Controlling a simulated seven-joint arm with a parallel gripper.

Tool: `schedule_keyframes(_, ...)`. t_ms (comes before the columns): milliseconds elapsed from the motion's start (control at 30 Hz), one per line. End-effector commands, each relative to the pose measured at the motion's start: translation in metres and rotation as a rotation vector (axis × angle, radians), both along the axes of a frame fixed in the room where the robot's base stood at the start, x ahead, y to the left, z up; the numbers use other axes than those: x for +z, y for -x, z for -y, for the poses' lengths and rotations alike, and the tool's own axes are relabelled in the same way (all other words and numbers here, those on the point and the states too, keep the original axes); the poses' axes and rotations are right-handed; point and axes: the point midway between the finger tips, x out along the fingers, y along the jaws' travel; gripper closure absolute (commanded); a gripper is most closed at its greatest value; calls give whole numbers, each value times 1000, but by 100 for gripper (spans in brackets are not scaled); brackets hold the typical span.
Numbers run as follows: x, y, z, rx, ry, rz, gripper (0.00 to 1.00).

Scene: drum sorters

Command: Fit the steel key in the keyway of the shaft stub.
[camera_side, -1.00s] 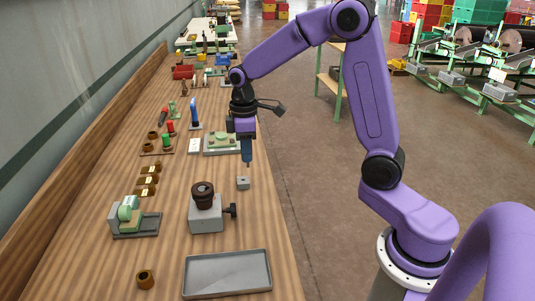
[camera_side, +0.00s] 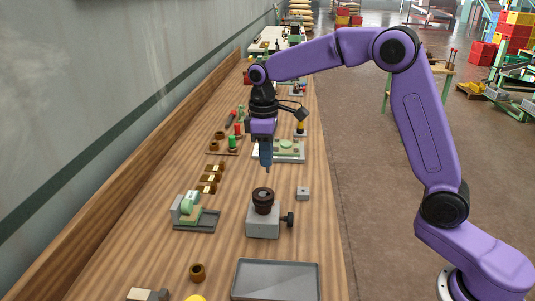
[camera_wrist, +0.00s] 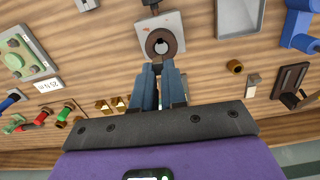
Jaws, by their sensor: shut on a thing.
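The shaft stub (camera_side: 263,201) is a dark brown upright cylinder on a grey block (camera_side: 262,224) with a side knob. In the wrist view the shaft stub (camera_wrist: 160,38) shows as a brown ring with a pale centre, just beyond my fingertips. My gripper (camera_side: 266,167) points down with its blue fingers above and slightly behind the stub, apart from it. In the wrist view my gripper (camera_wrist: 158,72) has its fingers close together, shut on the key. The key is mostly hidden between the fingers; only a small tip shows below them. I cannot make out the keyway.
An empty grey tray (camera_side: 275,262) lies in front of the stub. A small grey block (camera_side: 303,193) sits to its right. A green-and-grey fixture (camera_side: 190,213) and several brass pieces (camera_side: 209,178) stand left. A brown ring (camera_side: 197,272) lies at front left.

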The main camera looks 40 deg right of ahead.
Motion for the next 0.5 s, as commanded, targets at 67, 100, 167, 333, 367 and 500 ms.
schedule_keyframes(67,-4,0,0,0,0,-1,100)
schedule_keyframes(100,-6,0,0,0,1,-1,100)
schedule_keyframes(167,-11,0,0,0,0,-1,100)
schedule_keyframes(333,-25,0,0,1,1,-3,100)
schedule_keyframes(367,-28,0,0,1,1,-2,100)
schedule_keyframes(500,-39,0,0,0,1,-1,100)
